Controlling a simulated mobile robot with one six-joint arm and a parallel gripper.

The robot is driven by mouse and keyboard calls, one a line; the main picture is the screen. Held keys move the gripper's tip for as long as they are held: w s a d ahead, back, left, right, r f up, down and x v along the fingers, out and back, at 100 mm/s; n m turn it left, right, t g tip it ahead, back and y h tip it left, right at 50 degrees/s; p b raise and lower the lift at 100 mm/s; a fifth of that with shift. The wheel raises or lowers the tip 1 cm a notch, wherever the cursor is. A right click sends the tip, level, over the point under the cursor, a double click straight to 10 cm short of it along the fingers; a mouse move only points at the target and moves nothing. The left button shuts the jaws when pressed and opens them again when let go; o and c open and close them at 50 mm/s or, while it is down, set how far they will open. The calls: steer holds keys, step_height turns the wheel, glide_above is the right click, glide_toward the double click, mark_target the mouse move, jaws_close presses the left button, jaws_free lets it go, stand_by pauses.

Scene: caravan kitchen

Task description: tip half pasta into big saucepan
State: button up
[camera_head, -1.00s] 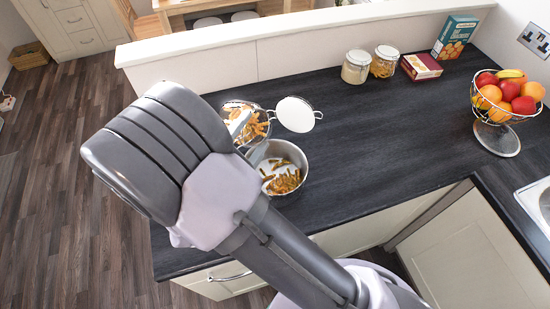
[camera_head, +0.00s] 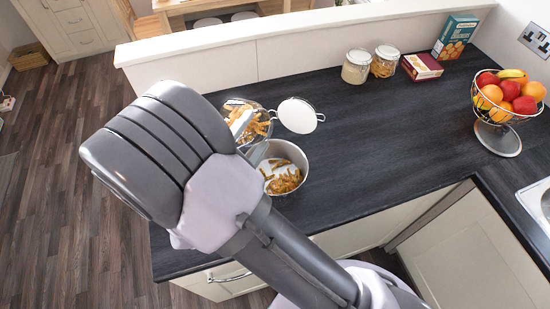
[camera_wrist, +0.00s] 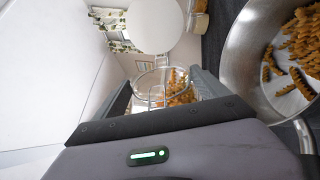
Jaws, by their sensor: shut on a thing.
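The big saucepan (camera_head: 291,152) stands on the dark worktop, partly hidden behind my arm in the head view, with a heap of pasta spirals (camera_head: 284,180) on its bottom. It also shows at the right of the wrist view (camera_wrist: 244,62), with its pasta (camera_wrist: 300,50). My gripper (camera_wrist: 165,92) is shut on a clear glass jar (camera_wrist: 150,80) that still holds pasta (camera_wrist: 181,88). The jar (camera_head: 262,131) is tilted beside and above the saucepan's far left rim. Its round white lid (camera_head: 296,115) hangs open on a wire clip. My arm hides most of the fingers in the head view.
A wire fruit bowl (camera_head: 506,98) is at the right, near the sink (camera_head: 540,205). The middle of the worktop is clear.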

steer(key=shift+s+d+r+m+b, duration=0.1)
steer(key=shift+s+d+m+b, duration=0.65)
steer(key=shift+b, duration=0.2)
stand_by(1.2)
steer(key=shift+s+d+m+h+b, duration=0.15)
steer(key=shift+d+m+h+b, duration=0.1)
steer(key=shift+m+b, duration=0.75)
steer(key=shift+s+d+m+h+b, duration=0.2)
steer(key=shift+m+b, duration=0.65)
steer(key=shift+b, duration=0.3)
steer(key=shift+s+d+m+h+b, duration=0.1)
steer(key=shift+d+m+h+b, duration=0.15)
steer(key=shift+m+b, duration=0.75)
stand_by(2.7)
